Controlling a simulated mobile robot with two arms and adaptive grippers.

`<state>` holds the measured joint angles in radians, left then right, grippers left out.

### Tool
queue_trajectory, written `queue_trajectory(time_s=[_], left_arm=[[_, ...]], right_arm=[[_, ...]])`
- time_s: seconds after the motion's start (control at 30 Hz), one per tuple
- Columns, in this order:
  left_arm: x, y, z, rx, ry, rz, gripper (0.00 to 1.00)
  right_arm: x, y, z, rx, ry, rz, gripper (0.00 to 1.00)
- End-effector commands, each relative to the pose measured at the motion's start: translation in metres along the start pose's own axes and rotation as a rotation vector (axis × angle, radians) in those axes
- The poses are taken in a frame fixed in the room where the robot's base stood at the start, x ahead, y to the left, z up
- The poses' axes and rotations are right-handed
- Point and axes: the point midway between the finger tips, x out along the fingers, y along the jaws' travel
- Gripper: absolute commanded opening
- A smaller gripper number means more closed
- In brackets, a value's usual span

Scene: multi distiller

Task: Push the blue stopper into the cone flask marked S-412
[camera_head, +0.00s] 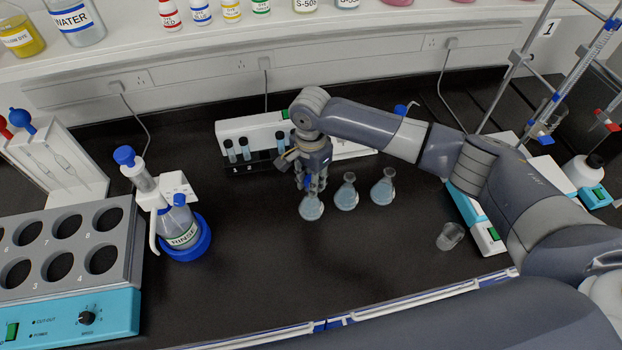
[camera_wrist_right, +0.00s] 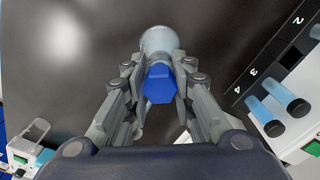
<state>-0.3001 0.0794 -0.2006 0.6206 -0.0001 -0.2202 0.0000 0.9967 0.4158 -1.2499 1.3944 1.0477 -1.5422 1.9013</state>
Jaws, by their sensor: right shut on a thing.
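My right gripper (camera_head: 311,182) points down over the leftmost of three cone flasks. It is shut on a blue stopper (camera_wrist_right: 160,84), seen between the fingers in the wrist view. That cone flask (camera_head: 311,209) holds pale blue liquid and stands on the black bench; it also shows beyond the stopper in the wrist view (camera_wrist_right: 160,39). The stopper is at the flask's mouth, but how deep it sits I cannot tell. The middle flask (camera_head: 346,196) and the right flask (camera_head: 382,191) stand open to its right. No S-412 mark is readable. My left gripper is out of view.
A rack with blue tubes (camera_head: 245,149) stands close behind the gripper, also in the wrist view (camera_wrist_right: 268,108). A rinse bottle (camera_head: 180,222) in a blue ring is to the left. A small empty beaker (camera_head: 450,236) stands at right. The bench in front of the flasks is clear.

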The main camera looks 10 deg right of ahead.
Motion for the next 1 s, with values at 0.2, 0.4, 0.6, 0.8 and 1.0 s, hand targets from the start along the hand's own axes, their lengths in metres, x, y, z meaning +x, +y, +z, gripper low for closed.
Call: queue_trajectory(time_s=[0.2, 0.4, 0.6, 0.8, 1.0], left_arm=[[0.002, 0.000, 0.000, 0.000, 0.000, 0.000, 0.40], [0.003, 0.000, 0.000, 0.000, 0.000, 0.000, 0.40], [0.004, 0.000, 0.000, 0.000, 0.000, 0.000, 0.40], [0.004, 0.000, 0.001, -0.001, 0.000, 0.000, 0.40], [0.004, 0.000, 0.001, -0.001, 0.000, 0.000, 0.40]], right_arm=[[0.005, 0.000, 0.000, 0.000, 0.000, 0.000, 0.15], [0.009, 0.000, 0.000, 0.000, 0.000, -0.001, 0.15], [0.013, 0.000, 0.000, 0.000, 0.000, -0.001, 0.15], [0.014, 0.000, 0.000, 0.000, 0.000, -0.001, 0.15], [0.014, 0.000, 0.000, 0.000, 0.000, -0.001, 0.32]])
